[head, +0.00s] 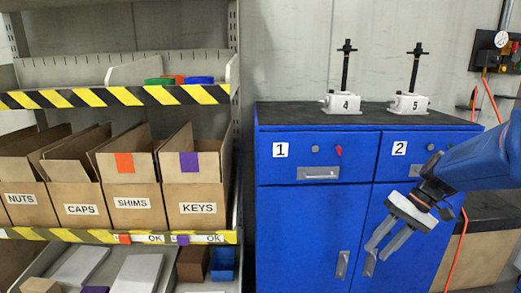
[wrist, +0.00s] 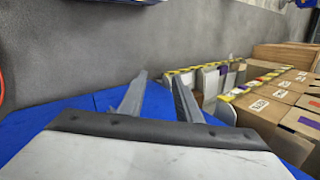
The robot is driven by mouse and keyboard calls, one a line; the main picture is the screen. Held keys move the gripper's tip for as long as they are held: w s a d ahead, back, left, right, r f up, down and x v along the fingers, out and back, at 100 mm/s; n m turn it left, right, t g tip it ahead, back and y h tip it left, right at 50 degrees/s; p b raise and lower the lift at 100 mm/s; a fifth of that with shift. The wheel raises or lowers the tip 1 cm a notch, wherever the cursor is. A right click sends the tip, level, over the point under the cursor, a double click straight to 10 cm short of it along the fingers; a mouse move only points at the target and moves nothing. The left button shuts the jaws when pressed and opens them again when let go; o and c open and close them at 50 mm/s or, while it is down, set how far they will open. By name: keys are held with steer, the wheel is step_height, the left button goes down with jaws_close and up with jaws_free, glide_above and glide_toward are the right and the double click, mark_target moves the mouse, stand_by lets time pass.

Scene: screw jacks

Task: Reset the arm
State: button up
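My gripper (head: 376,252) hangs at the right in the head view, in front of the blue cabinet (head: 300,240), with its fingers pointing down and to the left. The two grey fingers stand apart with nothing between them. In the wrist view the fingers (wrist: 160,95) also show spread and empty, with the blue surface below. My blue arm comes in from the right edge of the head view.
Screw jacks 4 (head: 345,103) and 5 (head: 409,103) stand upright on the cabinet's dark top. A shelf at left holds open cardboard boxes, including KEYS (head: 197,205) and SHIMS (head: 132,205). An orange hose (head: 458,245) hangs near my arm.

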steer(key=s+a+t+h, duration=0.2)
steer(key=s+h, duration=0.1)
steer(key=s, duration=0.5)
steer(key=s+a+n+t+h, duration=0.1)
steer(key=s+a+t+h, duration=0.1)
steer(key=s, duration=0.7)
steer(key=shift+s+r+t+h, duration=0.15)
steer(key=shift+r+t+h, duration=0.15)
steer(key=shift+t+h, duration=0.45)
steer(key=shift+c, duration=0.4)
